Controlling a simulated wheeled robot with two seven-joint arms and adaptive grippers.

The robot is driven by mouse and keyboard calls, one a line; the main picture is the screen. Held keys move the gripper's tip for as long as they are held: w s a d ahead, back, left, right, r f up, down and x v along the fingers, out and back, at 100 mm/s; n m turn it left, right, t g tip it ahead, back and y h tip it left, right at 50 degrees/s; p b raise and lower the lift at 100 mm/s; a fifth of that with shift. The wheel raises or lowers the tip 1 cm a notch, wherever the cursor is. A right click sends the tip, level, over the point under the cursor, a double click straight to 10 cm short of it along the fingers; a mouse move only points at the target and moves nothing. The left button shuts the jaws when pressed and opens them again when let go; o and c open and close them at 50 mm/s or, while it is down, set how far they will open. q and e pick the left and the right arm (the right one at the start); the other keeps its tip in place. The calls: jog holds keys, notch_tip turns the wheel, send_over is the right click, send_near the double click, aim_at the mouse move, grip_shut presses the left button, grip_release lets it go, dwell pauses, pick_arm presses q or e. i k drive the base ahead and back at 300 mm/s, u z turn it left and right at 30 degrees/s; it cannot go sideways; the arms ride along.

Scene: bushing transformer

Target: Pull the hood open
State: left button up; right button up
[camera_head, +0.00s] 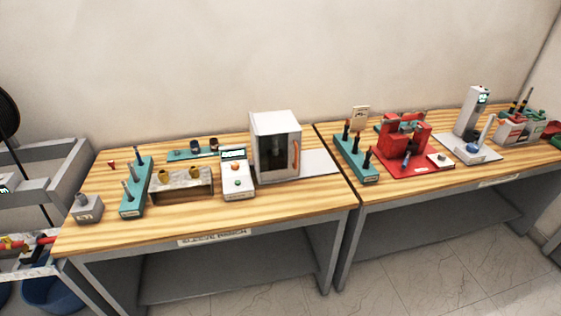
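A white box-shaped hood (271,129) stands on the left wooden table, near that table's right end. Its front has a dark glass door (280,157), which appears shut. An orange handle (297,157) runs upright along the door's right side. Neither of my grippers shows in the head view, so their places and states are hidden.
The left table (220,215) also holds a white control box (237,178), a teal rack (134,190) and a grey block (87,208). The right table (410,187) carries a red fixture (404,145) and several tools. The tables' front strips are mostly clear.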

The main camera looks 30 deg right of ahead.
aim_at(282, 123)
jog(key=z, duration=0.05)
jog(key=k, duration=0.35)
jog(key=z, duration=0.8)
jog(key=i, duration=0.8)
jog(key=u, duration=0.1)
